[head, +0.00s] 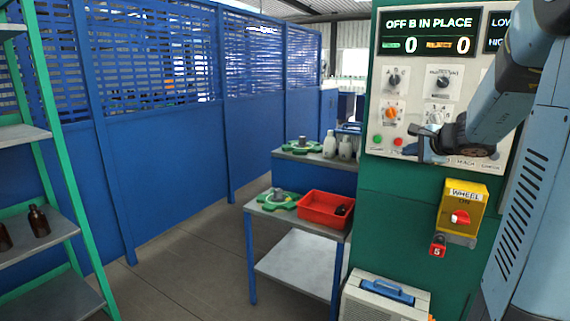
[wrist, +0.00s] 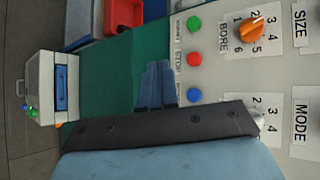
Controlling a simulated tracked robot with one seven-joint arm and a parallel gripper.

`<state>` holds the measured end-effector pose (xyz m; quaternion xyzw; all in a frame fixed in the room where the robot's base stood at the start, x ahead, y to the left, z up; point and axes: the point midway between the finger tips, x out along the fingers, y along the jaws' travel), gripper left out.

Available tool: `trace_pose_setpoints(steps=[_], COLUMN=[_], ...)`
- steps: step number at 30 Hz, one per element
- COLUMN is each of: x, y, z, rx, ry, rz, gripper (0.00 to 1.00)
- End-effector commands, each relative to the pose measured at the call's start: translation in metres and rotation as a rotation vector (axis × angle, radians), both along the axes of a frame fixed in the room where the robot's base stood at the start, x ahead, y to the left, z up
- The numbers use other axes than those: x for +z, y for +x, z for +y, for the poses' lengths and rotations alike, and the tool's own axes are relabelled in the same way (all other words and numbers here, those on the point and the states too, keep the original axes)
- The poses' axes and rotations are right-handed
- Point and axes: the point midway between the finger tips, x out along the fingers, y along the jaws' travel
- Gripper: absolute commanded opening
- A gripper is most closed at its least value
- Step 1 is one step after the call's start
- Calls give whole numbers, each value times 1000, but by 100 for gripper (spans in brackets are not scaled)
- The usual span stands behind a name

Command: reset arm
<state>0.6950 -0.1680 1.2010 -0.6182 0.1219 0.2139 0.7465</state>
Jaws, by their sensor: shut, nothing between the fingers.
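My gripper (head: 420,150) is in front of the control panel (head: 441,124), at the end of my raised arm on the right of the head view. In the wrist view its blue-grey fingers (wrist: 158,66) are together, with nothing held between them. They show beside the panel's green (wrist: 194,23), red (wrist: 194,59) and blue (wrist: 195,95) buttons. I cannot tell whether they touch the panel. The display (head: 428,34) reads "OFF B IN PLACE" with two zeros.
A yellow switch box (head: 461,220) marked WHEEL and a red tag (head: 438,251) are below the panel. A red bin (head: 312,208) sits on a low table. Amber bottles (head: 38,222) stand on the green-framed left shelf. A pale case (head: 385,300) is low in front. The middle floor (head: 185,270) is clear.

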Motion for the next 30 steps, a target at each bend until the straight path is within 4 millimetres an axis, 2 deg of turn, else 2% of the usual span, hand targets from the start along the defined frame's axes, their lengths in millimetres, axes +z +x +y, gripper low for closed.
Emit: trace_pose_setpoints(steps=[1,6,9,15,19,24,30], x=[6,13,12,3,-5,-17,-24], y=[-9,-55,-87,-156,-201,-254,-292], z=[22,94,128,173,186,187,174], rx=[64,316,456,710,852,998,1091], ry=[-43,-234,-352,-607,-786,-1025,-1241], rz=[4,45,72,129,170,228,283], gripper=[0,0,0,0,0,0,0])
